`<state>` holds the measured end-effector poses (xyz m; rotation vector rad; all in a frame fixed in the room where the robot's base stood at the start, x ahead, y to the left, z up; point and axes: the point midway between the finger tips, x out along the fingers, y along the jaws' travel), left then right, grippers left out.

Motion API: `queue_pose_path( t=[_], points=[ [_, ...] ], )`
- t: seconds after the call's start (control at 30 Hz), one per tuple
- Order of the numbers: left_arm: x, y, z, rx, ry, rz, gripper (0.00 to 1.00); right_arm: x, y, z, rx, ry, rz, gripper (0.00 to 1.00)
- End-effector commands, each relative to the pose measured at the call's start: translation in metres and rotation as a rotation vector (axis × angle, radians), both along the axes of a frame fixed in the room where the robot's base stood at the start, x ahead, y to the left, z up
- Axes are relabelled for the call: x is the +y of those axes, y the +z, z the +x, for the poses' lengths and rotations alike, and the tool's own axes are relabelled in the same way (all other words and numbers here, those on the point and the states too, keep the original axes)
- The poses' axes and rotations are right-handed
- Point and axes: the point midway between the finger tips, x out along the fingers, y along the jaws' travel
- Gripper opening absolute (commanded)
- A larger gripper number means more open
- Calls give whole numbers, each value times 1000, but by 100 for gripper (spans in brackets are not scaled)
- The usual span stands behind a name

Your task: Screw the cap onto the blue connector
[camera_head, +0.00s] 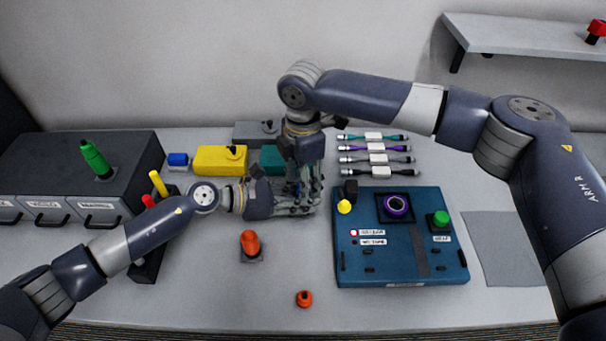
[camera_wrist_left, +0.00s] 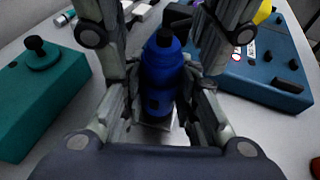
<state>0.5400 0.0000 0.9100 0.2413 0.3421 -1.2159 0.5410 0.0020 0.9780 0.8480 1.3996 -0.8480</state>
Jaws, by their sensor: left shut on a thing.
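The blue connector (camera_wrist_left: 160,75) stands upright between the fingers of my left gripper (camera_wrist_left: 160,100) in the left wrist view. A dark piece (camera_wrist_left: 166,38) shows at its top; I cannot tell whether it is the cap. In the head view my left gripper (camera_head: 306,203) reaches in from the left, and its fingers mostly hide the connector. My right gripper (camera_head: 306,178) points down from above, right at the left gripper's fingers. Its fingertips overlap them, so its opening is unclear.
A blue board (camera_head: 385,270) lies close on the right. A yellow box (camera_head: 208,160) and teal box (camera_head: 271,157) stand behind. An orange connector (camera_head: 250,242) and orange ring-like piece (camera_head: 304,298) are in front. Several cables (camera_head: 375,148) lie at the back right.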

Motion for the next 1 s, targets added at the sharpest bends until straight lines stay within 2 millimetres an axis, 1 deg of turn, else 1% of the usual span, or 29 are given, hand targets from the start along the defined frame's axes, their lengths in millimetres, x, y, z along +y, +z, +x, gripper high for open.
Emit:
queue_pose_path(
  t=[0.03, 0.07, 0.1, 0.17, 0.2, 0.23, 0.47, 0.57, 0.67, 0.8, 0.9, 1.0],
  points=[
    [0, 1, 0, 0, 0, -1, 0, 0, 0, 0, 0, 0, 0, 43],
    [0, 1, 0, 0, 0, -1, 0, 0, 0, 0, 0, 0, 0, 39],
    [0, 1, 0, 0, 0, -1, 0, 0, 0, 0, 0, 0, 0, 30],
    [0, 1, 0, 0, 0, -1, 0, 0, 0, 0, 0, 0, 0, 16],
    [0, 1, 0, 0, 0, -1, 0, 0, 0, 0, 0, 0, 0, 7],
    [0, 1, 0, 0, 0, -1, 0, 0, 0, 0, 0, 0, 0, 0],
    [0, 1, 0, -1, 0, -1, 0, 0, 0, 0, 0, -1, 0, 0],
    [0, 1, 0, -1, 0, -1, 0, 0, 0, 0, -1, -38, 0, 0],
    [0, 1, 0, 0, 0, -1, 0, 0, 0, -1, -4, -149, 3, 0],
    [0, 1, 0, 0, -1, -1, 0, 1, 0, -1, -12, -363, 5, 0],
    [0, 1, 0, 0, -1, -1, 0, 1, 0, -1, -17, -492, 5, 0],
    [0, 1, 0, 0, -1, -1, 0, 0, 1, 0, -19, -479, 4, 0]
  ],
)
